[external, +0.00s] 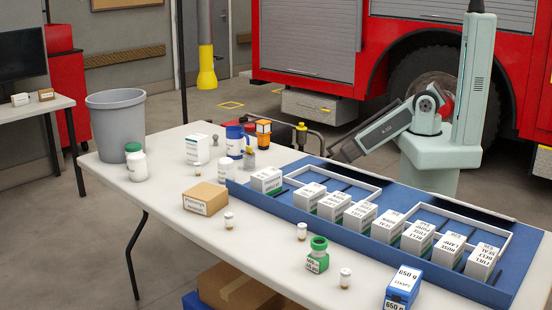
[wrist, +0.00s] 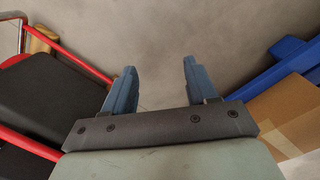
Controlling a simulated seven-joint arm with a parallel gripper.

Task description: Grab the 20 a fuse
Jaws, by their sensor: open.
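Several white boxes with black print stand in a row in the blue tray (external: 232,190) on the table. They include a box at the left end (external: 266,179), a middle box (external: 359,217) and a box at the right end (external: 483,261). The print is too small to tell surely which one is the 20 A fuse. My gripper (wrist: 160,68) is open and empty in the wrist view, pointing at bare grey floor. In the external view my arm reaches left behind the tray, and its fingertips are not clear there.
Small vials (external: 302,231), a green bottle (external: 317,255), a blue 650 g box (external: 402,288) and a cardboard box (external: 205,198) stand before the tray. A grey bin (external: 118,122) and white jar (external: 136,163) are left. The wrist view shows a red-framed cart (wrist: 72,57) and cardboard (wrist: 285,108).

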